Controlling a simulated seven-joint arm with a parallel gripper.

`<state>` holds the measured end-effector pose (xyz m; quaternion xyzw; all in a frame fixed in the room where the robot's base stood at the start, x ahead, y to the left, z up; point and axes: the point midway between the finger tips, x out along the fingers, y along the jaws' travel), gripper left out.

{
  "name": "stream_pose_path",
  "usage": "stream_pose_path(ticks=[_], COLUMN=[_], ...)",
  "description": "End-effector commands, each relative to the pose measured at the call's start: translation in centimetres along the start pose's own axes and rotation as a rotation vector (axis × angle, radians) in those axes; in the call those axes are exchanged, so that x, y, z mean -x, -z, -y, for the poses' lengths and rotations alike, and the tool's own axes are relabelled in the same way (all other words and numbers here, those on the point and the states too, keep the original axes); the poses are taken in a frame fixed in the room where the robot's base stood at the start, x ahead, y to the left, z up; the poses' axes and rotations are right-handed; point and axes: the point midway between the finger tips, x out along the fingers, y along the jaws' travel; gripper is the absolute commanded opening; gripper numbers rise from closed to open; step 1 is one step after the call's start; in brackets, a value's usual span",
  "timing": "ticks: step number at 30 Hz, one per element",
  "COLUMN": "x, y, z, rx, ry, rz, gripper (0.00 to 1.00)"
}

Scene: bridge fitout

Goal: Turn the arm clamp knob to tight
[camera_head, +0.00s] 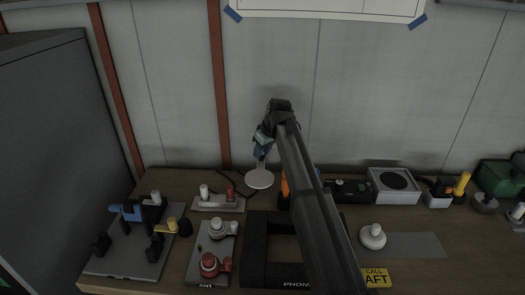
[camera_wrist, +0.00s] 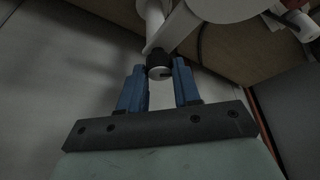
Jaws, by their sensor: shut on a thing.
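The arm clamp knob (camera_wrist: 159,62) is a small black cylinder with a pale end face carrying a dark mark. It sits on a joint of a white arm (camera_wrist: 177,28) in the wrist view. My gripper (camera_wrist: 157,76) has its blue fingers on either side of the knob, shut on it. In the head view my gripper (camera_head: 262,148) is above the back of the bench, at the upper part of a white stand with a round disc (camera_head: 260,180). The knob is hidden there behind my gripper. I cannot read its setting.
My arm crosses above a black frame (camera_head: 258,272) on the wooden bench (camera_head: 170,185). A grey plate with clamps (camera_head: 128,250) and a plate with red and white knobs (camera_head: 210,250) stand left. A white knob (camera_head: 373,237) and a speaker box (camera_head: 393,185) stand right. The wall is close behind.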

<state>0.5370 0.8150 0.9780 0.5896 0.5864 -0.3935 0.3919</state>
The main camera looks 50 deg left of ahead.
Motion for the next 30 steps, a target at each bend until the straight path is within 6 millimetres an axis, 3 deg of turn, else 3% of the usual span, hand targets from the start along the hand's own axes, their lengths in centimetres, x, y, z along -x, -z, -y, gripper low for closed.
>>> stream_pose_path(ticks=[15,30], x=[0.04,0.01], y=[0.07,0.10], z=[0.28,0.30], rx=[-0.398,-0.550], ry=[-0.165,-0.228], rz=[0.000,0.001], gripper=[0.02,0.02])
